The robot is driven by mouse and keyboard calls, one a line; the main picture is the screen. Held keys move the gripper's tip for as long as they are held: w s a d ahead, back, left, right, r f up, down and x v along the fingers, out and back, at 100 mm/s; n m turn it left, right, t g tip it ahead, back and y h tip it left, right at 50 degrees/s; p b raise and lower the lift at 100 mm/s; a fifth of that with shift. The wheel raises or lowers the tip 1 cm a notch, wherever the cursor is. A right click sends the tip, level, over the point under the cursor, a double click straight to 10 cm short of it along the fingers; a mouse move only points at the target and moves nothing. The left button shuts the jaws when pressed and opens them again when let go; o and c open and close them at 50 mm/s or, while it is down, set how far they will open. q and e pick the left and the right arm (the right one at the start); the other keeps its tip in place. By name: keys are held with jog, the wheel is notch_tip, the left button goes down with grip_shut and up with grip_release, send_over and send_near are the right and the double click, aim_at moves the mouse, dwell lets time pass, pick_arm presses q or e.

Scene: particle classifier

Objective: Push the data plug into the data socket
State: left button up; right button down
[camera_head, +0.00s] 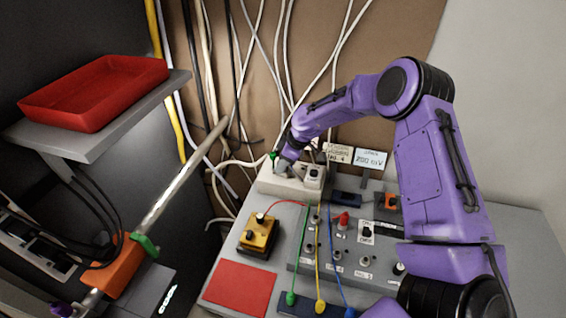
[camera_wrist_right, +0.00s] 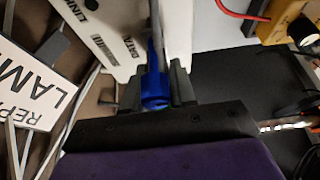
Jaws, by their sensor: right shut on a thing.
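In the right wrist view the white box (camera_wrist_right: 112,28) carries the words LINK and DATA right beside the plug. The data socket's opening is hidden, so I cannot tell whether the plug is in it. My left gripper does not show.
A grey panel (camera_head: 300,258) with knobs and coloured leads stands in front of the box. A yellow box (camera_head: 258,235) and red mat (camera_head: 240,287) lie left of it. White cables hang behind. A red tray (camera_head: 93,92) sits on a shelf at left.

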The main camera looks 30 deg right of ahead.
jog(key=shift+s+f, duration=0.1)
jog(key=shift+f, duration=0.3)
jog(key=c, duration=0.8)
grip_release()
jog(key=shift+c, duration=0.2)
jog(key=b+v, duration=0.2)
jog(key=v, duration=0.7)
jog(key=shift+r, duration=0.15)
jog(key=shift+s+d+r, duration=0.1)
jog(key=shift+d+r, duration=0.1)
jog(key=shift+r, duration=0.3)
